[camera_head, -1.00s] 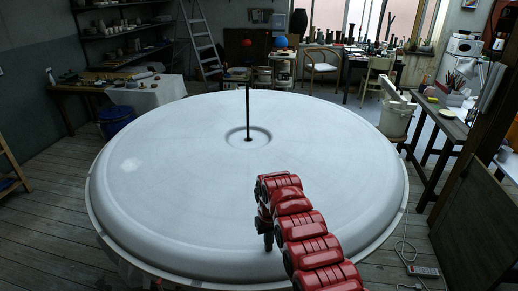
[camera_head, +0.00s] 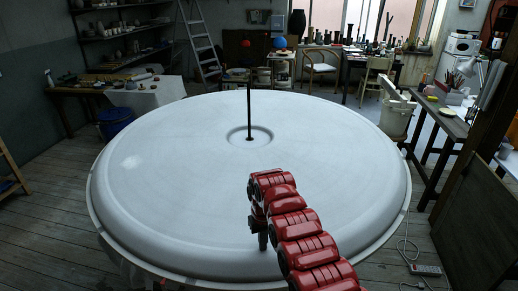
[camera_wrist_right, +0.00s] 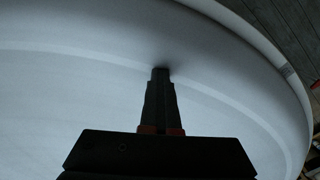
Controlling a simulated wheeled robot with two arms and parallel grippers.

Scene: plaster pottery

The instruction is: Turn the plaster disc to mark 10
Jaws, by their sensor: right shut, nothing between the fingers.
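The large white plaster disc (camera_head: 190,190) fills the middle of the head view, with a raised rounded rim and a dark upright rod (camera_head: 249,112) in its central hollow. My right gripper (camera_head: 262,241) points down at the disc's near part, right of centre. In the right wrist view the gripper's fingers (camera_wrist_right: 161,72) are together and empty. Their tips meet a dark shadow on the disc (camera_wrist_right: 70,95), touching or very close to it. My left gripper is not in view.
A work table (camera_head: 444,123) and a leaning board (camera_head: 468,215) stand to the right. A power strip (camera_head: 427,270) lies on the wooden floor. A blue bin (camera_head: 116,122) stands at the left, and a white bucket (camera_head: 396,118) behind the disc's right side.

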